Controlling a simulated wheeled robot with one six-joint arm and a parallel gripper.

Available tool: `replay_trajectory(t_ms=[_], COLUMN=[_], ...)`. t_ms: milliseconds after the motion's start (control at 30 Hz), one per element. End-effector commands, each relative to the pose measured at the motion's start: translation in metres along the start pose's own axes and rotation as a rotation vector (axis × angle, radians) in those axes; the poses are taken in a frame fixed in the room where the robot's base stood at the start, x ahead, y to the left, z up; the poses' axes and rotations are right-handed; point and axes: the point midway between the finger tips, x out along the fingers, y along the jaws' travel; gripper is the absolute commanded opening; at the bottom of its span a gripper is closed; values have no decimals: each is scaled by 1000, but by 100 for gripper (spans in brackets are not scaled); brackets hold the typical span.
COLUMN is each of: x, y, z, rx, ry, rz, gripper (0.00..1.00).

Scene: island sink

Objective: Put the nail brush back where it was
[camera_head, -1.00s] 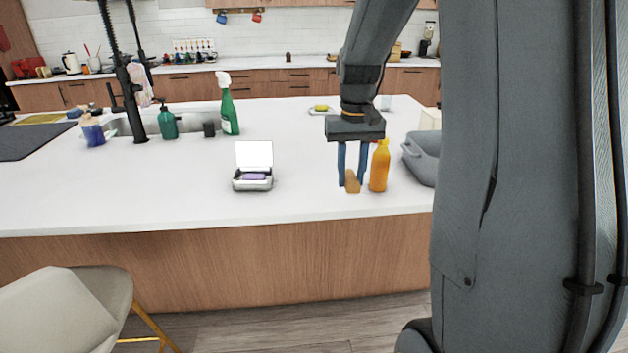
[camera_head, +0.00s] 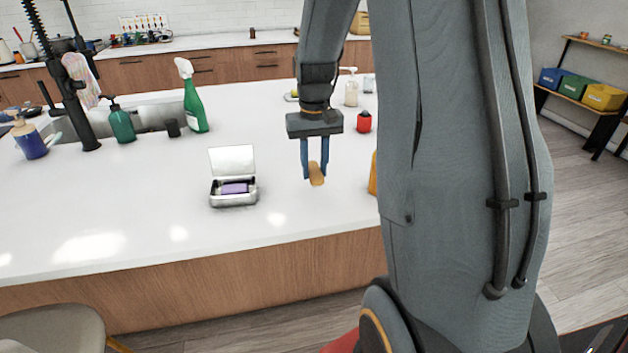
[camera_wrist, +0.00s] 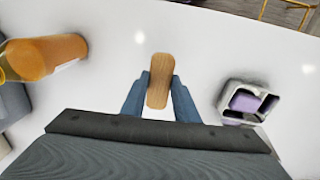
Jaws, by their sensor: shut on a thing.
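The nail brush (camera_head: 317,174) is a small, rounded piece of tan wood. My gripper (camera_head: 314,172) is shut on it and holds it over the white island top; how high above the top I cannot tell. In the wrist view the nail brush (camera_wrist: 160,80) lies lengthwise between the two blue fingers (camera_wrist: 158,92), its far end sticking out past them. Its bristles are hidden.
An open metal tin (camera_head: 233,190) with a purple thing in it stands left of my gripper. An orange bottle (camera_wrist: 45,57) is on the other side. A red container (camera_head: 364,122), green spray bottle (camera_head: 194,105) and sink lie farther back. The front counter is clear.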

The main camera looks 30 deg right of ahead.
Motion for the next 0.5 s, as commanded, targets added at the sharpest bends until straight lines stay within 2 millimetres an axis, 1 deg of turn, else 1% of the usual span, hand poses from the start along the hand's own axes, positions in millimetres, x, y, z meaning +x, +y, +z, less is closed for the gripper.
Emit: replay_trajectory(t_ms=[167, 333, 400, 500], x=[16, 39, 46, 49], y=[0, 1, 1, 1], z=[1, 1, 0, 0], rx=[0, 2, 2, 2], ry=[-3, -3, -1, 0], rz=[0, 0, 0, 0], gripper=[3, 3, 3, 3])
